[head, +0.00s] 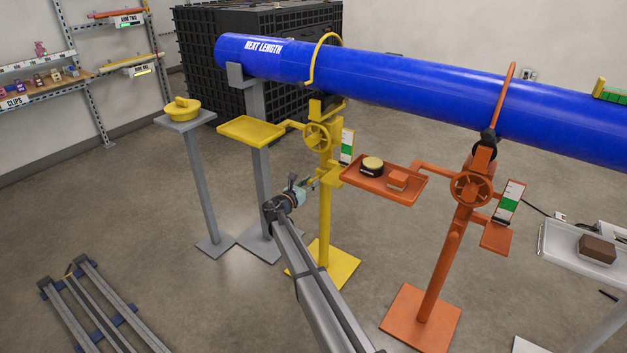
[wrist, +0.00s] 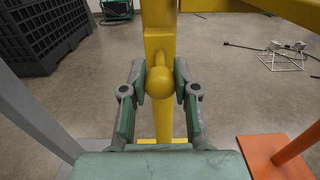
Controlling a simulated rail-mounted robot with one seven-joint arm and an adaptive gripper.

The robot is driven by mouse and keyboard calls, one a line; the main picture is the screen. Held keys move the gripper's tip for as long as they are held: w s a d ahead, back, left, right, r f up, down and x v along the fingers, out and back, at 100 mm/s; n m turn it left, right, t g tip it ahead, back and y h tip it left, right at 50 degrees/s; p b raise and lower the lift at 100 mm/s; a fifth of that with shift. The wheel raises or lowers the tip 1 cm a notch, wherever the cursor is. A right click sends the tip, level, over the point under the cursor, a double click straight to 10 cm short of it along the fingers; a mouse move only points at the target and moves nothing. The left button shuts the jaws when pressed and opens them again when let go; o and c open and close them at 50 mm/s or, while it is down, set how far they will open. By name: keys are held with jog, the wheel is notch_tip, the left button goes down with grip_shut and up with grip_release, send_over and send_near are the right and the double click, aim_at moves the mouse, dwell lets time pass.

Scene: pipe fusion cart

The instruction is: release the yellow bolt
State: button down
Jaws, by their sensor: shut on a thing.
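The yellow bolt (wrist: 160,83) shows as a round yellow knob on the yellow stand's post (wrist: 159,20) in the wrist view. My gripper (wrist: 159,80) has one green finger on each side of the knob and is shut on it. In the head view my gripper (head: 303,185) is at the left side of the yellow stand (head: 325,220), below its handwheel (head: 317,137). The bolt is too small there to make out clearly. A yellow hook (head: 313,62) at the top of the stand curves around the blue pipe (head: 400,85).
An orange stand (head: 445,255) with an orange tray (head: 372,185) stands to the right. A yellow tray (head: 250,131) and a grey pedestal (head: 198,175) are to the left. Grey rails (head: 85,310) lie on the floor at front left. Open floor surrounds the stand bases.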

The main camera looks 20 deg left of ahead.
jog(key=shift+s, duration=0.2)
jog(key=c, duration=0.8)
grip_release()
jog(key=shift+c, duration=0.2)
jog(key=v, duration=1.2)
